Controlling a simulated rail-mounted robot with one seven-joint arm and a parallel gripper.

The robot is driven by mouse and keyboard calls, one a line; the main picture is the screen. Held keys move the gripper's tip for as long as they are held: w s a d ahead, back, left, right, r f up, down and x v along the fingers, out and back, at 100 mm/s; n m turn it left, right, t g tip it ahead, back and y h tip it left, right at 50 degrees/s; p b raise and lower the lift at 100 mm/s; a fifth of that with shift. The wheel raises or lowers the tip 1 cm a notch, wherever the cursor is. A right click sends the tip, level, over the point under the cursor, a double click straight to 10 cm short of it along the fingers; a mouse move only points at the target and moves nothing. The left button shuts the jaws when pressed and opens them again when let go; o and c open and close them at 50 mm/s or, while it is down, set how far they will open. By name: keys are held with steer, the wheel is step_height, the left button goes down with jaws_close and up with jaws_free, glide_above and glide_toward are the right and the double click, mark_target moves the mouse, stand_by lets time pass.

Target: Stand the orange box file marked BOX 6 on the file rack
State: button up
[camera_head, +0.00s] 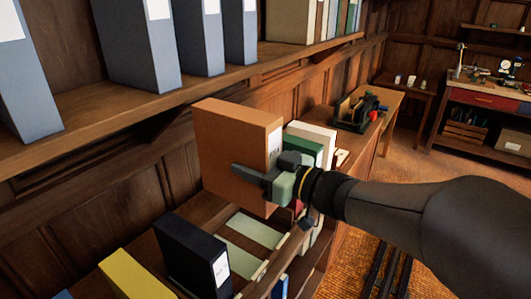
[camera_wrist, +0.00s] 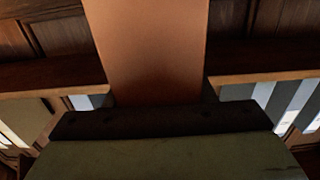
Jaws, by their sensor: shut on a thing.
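The orange box file (camera_head: 232,145) is upright in the head view, with a white label on its right-hand face whose text is too small to read. My gripper (camera_head: 262,180) is shut on the lower part of it and holds it over the file rack (camera_head: 255,268). Its orange face also fills the top middle of the wrist view (camera_wrist: 148,45), above my gripper's dark edge. Below and in front of the box, pale empty slots (camera_head: 255,230) show in the rack.
A black file (camera_head: 190,252) and a yellow file (camera_head: 132,275) stand on the near side of the slots. Green and white files (camera_head: 310,140) stand behind the orange box. A shelf (camera_head: 120,115) with grey-blue files runs above, at left.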

steer(key=shift+w+a+r, duration=0.1)
steer(key=shift+w+a, duration=0.25)
steer(key=shift+a, duration=0.2)
step_height(320, 180, down, 22)
steer(key=b, duration=1.7)
steer(key=shift+f, duration=0.2)
stand_by(0.7)
steer(key=shift+a, duration=0.1)
steer(key=b+x, duration=0.1)
steer(key=x, duration=0.2)
steer(key=shift+w+a+f, duration=0.1)
steer(key=shift+w+a, duration=0.15)
steer(key=shift+a, duration=0.05)
stand_by(0.4)
